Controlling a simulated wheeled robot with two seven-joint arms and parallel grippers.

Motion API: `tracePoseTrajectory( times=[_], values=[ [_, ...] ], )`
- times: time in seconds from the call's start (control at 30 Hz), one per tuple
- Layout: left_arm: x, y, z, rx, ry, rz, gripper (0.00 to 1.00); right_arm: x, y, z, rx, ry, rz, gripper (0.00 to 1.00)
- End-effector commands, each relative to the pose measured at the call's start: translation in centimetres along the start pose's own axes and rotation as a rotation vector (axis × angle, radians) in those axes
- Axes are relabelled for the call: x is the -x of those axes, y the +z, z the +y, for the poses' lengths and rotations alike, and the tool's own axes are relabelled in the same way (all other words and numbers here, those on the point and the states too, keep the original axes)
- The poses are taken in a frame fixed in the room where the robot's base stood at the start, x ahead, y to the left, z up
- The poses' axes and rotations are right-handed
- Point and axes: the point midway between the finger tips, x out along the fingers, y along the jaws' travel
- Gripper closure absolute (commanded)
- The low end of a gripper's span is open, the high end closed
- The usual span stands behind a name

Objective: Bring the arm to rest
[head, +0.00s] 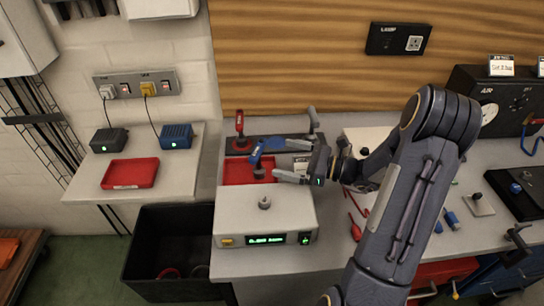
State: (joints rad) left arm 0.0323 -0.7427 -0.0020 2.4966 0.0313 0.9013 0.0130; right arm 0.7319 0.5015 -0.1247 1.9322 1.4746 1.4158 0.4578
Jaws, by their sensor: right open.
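My right arm (400,200) comes in from the bottom right and bends at a high elbow. Its gripper (283,159) points left over the bench, its two light grey fingers spread apart with nothing visible between them. A blue-topped tool with a dark base (257,160) stands just left of the fingertips, apart from them as far as I can tell. A white instrument box (230,210) with a green display sits in front of the gripper, with a small grey fitting (264,203) upright on top. My left gripper is not in view.
A red tray (235,172) and a dark rack with a red-handled tool (240,130) lie behind the box. Red-handled tools (355,228) lie beneath my arm. A black bin (140,240) stands left of the bench. A side table (85,185) holds another red tray (130,174) and two chargers.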

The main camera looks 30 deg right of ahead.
Motion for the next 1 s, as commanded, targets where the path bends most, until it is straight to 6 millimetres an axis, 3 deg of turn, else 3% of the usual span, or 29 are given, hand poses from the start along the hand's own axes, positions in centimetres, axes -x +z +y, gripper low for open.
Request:
tracePoseTrajectory(
  times=[0.2, 0.77, 0.87, 1.0],
  values=[
    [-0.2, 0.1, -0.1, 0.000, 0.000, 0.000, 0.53, 1.3, 0.0, 0.0, 0.000, 0.000, 0.000, 0.00],
    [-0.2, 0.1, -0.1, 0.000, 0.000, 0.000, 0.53, 1.0, 0.4, 0.5, 0.015, 0.017, 0.006, 0.00],
    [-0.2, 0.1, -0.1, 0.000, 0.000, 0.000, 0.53, 0.2, 1.7, 2.4, 0.083, 0.084, 0.035, 0.00],
    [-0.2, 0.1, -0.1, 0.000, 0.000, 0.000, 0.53, -1.1, 4.6, 8.5, 0.315, 0.286, 0.129, 0.00]
  ],
)
